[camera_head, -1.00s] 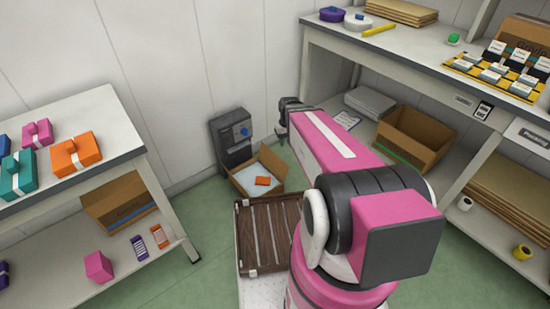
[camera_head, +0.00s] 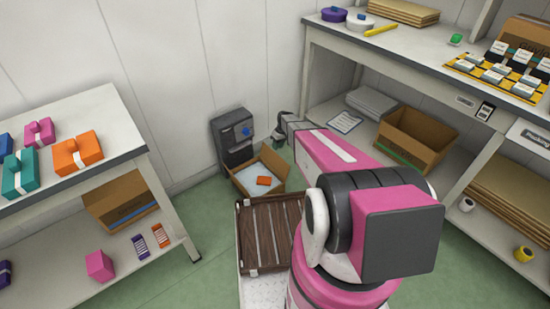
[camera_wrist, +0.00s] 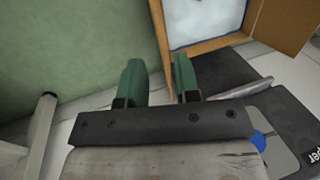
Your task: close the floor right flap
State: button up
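The open brown floor box (camera_head: 242,184) stands on the green floor, with white contents and an orange item (camera_head: 264,181) inside. Its right flap (camera_head: 272,160) appears raised at the box's right side. My gripper (camera_head: 279,138) is low, just beyond and right of the box, partly hidden by its own wrist. In the wrist view, my gripper (camera_wrist: 160,80) has two green fingers with a gap between them. A brown cardboard edge (camera_wrist: 160,30) reaches down towards that gap; I cannot tell whether it touches a finger. The box wall (camera_wrist: 212,45) and another flap (camera_wrist: 284,22) also show.
A dark cabinet-like unit (camera_head: 232,142) with a blue knob stands close behind the box. A slatted brown panel (camera_head: 262,236) lies in front of it. Tables stand left (camera_head: 95,118) and right (camera_head: 340,49). An open carton (camera_head: 415,140) sits on the right lower shelf.

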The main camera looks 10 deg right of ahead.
aim_at(275, 155)
jog(key=x, duration=0.8)
grip_shut()
